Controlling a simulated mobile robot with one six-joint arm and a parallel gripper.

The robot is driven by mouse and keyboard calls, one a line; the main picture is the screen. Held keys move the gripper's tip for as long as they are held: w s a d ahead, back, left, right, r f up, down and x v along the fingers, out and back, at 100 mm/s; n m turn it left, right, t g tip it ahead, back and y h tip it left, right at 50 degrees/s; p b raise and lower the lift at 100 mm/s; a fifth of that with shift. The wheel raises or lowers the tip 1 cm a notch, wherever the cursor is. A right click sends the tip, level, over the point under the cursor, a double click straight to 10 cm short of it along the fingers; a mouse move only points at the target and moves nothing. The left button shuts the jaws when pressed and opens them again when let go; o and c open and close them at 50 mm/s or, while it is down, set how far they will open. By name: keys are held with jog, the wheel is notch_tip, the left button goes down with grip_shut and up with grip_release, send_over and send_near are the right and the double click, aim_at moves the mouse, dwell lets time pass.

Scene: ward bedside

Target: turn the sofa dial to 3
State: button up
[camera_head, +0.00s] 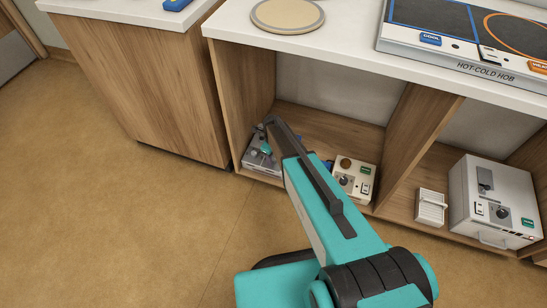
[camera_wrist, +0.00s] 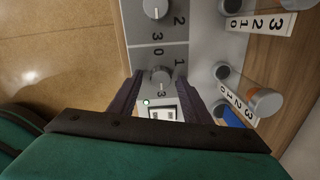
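A grey control panel (camera_wrist: 183,52) fills the middle of the wrist view. It carries a grey dial (camera_wrist: 161,77) with 0, 1 and 3 visible around it. A small green light and a partly hidden white label (camera_wrist: 163,113) are below it. I cannot read from the label whether this is the sofa dial, nor tell which number it points to. My gripper (camera_wrist: 162,80) is open, with one finger on each side of this dial and gaps beside it. In the head view, a grey box with controls (camera_head: 257,155) stands in the left bay, partly behind my arm.
A second dial (camera_wrist: 156,8) is at the wrist view's top. Numbered strips with knobs (camera_wrist: 238,104) are to the right. In the head view, a cream box (camera_head: 353,178) stands nearby, and a larger white box (camera_head: 487,195) farther right. The counter edge (camera_head: 310,42) overhangs the bay.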

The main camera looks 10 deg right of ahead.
jog(key=shift+r, duration=0.1)
notch_tip(320, 180, up, 14)
jog(key=p, duration=0.1)
jog(key=shift+s+a+f, duration=0.2)
jog(key=shift+s+a, duration=0.05)
dwell(0.4)
dwell(0.5)
jog(key=s+d+f+n+g, duration=0.15)
jog(key=s+f+n, duration=0.25)
jog(key=s+n, duration=0.75)
jog(key=s+d+f+n+g, duration=0.15)
jog(key=s+f+n, duration=0.35)
jog(key=s, duration=1.1)
jog(key=s+d+f+n+g, duration=0.1)
jog(key=s+f+n+g, duration=0.15)
jog(key=s+n, duration=0.95)
jog(key=s+r+m+p, duration=0.2)
jog(key=s+r+p, duration=0.1)
jog(key=r+p, duration=1)
jog(key=shift+a+r+p, duration=0.3)
jog(key=shift+a+r, duration=0.05)
jog(key=shift+a, duration=0.05)
